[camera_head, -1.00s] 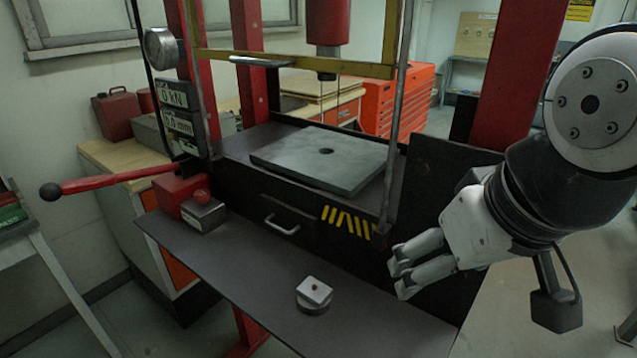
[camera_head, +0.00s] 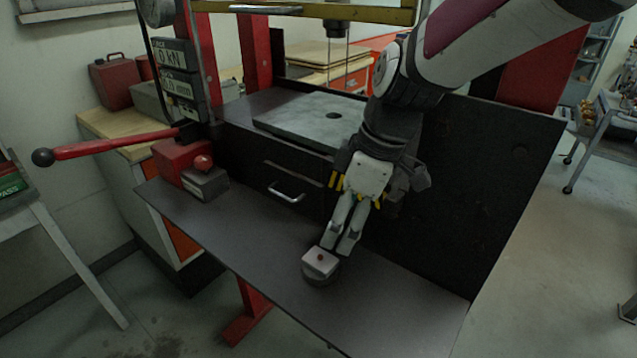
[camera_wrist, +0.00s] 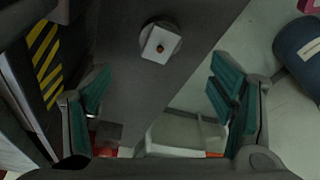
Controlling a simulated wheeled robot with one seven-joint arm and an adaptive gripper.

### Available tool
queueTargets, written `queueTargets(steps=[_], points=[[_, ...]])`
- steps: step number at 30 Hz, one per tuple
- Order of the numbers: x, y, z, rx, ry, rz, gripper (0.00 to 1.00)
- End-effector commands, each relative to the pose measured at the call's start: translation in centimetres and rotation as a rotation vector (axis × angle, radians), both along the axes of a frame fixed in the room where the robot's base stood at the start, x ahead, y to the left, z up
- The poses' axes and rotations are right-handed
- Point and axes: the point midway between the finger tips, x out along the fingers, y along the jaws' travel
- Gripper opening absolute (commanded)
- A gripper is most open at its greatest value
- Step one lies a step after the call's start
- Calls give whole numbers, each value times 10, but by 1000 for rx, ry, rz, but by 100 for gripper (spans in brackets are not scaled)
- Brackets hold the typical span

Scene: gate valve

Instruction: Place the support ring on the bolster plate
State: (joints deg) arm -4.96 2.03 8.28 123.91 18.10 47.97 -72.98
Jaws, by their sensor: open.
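The bolster plate (camera_head: 300,124) is a flat grey slab with a round hole, lying on the press bed. A short round grey piece (camera_head: 319,278), probably the support ring, sits on the dark front shelf. A pale square block (camera_head: 320,258) with a red dot lies on top of it and hides its middle. In the wrist view, the block (camera_wrist: 160,45) and the round piece's rim show beyond the fingertips. My gripper (camera_head: 339,248) points down just above and behind the block. In the wrist view, my gripper (camera_wrist: 157,80) is open with nothing between its fingers.
The dark shelf (camera_head: 240,232) is clear around the round piece. A red lever (camera_head: 110,148) sticks out left. A drawer handle (camera_head: 286,193) is below the bed.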

Motion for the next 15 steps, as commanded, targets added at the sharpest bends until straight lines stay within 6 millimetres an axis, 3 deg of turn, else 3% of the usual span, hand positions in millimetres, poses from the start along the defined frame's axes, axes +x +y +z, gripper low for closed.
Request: queueTargets(steps=[9, 15], points=[[3, 15, -56, -1, 5, -1, 77], [4, 19, -70, -1, 1, -2, 77]])
